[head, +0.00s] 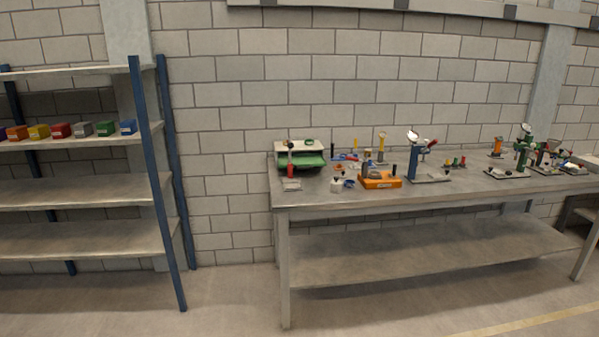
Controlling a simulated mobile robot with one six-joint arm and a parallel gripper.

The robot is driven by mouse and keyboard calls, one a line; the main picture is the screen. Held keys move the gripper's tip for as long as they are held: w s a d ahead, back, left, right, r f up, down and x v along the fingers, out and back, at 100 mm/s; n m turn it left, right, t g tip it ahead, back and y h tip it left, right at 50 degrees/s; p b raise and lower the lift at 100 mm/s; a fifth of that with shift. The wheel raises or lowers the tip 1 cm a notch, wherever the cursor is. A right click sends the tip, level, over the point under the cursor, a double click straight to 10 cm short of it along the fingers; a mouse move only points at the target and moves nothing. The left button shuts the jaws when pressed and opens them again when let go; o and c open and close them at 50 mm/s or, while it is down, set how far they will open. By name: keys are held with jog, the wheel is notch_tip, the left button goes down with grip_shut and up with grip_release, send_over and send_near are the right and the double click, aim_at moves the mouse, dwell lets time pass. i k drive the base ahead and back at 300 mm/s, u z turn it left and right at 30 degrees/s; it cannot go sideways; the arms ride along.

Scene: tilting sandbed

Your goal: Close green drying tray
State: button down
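A small pale unit (313,147) stands at the left end of the workbench, against the wall side. A green drying tray (303,161) sits in it and appears to stick out at the front; from this distance I cannot tell exactly how far. A red upright object (290,166) stands in front of the tray's left part and hides some of it. My gripper is not in view.
The grey workbench (430,197) also bears an orange device (380,180), a blue stand (413,165) and several small tools. A blue-post shelf (85,190) with coloured bins stands left. Floor (225,300) between shelf and bench is clear.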

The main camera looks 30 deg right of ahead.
aim_at(300, 161)
jog(key=z, duration=0.1)
jog(key=i, duration=0.9)
